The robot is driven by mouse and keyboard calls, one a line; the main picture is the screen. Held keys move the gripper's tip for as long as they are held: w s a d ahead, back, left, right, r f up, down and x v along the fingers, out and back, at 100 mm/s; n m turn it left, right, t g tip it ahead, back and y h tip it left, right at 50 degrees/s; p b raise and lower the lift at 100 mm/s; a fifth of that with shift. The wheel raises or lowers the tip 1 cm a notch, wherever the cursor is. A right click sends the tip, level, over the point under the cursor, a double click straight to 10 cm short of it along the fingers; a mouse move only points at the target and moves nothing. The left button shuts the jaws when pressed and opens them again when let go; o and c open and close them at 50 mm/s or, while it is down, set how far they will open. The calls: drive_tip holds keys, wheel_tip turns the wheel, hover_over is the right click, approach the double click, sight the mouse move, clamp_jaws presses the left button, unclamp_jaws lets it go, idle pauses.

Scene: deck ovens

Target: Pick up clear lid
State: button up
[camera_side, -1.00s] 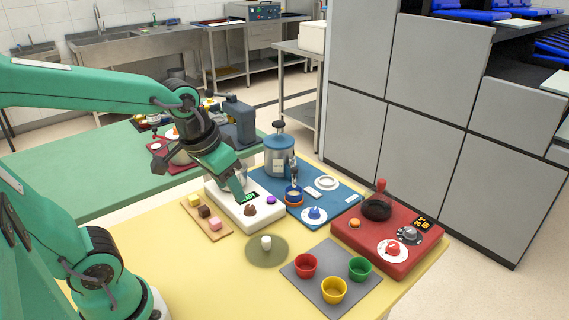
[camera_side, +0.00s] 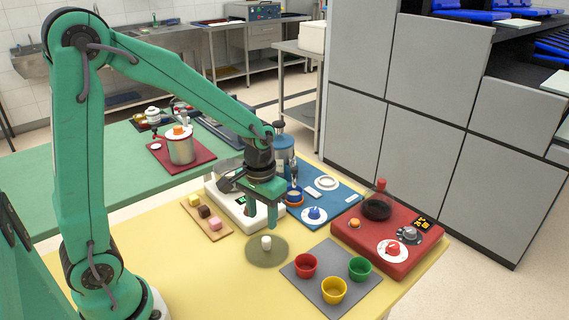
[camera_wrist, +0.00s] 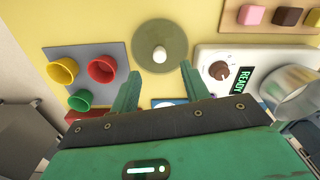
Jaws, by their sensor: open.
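The clear lid (camera_side: 262,258) is a round, see-through disc with a white knob (camera_side: 266,242) on top, lying flat on the yellow table. In the wrist view the lid (camera_wrist: 160,33) is at the top middle, ahead of my fingertips. My gripper (camera_side: 262,222) points down, above and slightly behind the lid in the side view. In the wrist view my gripper (camera_wrist: 160,70) has its two fingers well apart. The knob lies just beyond the gap between them. Nothing is held and the fingers do not appear to touch the lid.
A white device (camera_side: 220,200) with a dial and a display stands behind the lid, holding a clear jar (camera_wrist: 291,92). A board with small cubes (camera_side: 207,219) is to the left. A grey mat (camera_side: 310,281) with red, yellow and green cups is to the right. A red appliance (camera_side: 345,236) stands farther right.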

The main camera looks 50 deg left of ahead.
sight(265, 240)
drive_tip(key=shift+f, duration=1.4)
drive_tip(key=shift+f, duration=0.1)
drive_tip(key=shift+w+d+f, duration=0.1)
drive_tip(key=shift+f, duration=1.15)
drive_tip(key=shift+w+f, duration=0.1)
drive_tip(key=shift+f, duration=1.1)
drive_tip(key=c, duration=1)
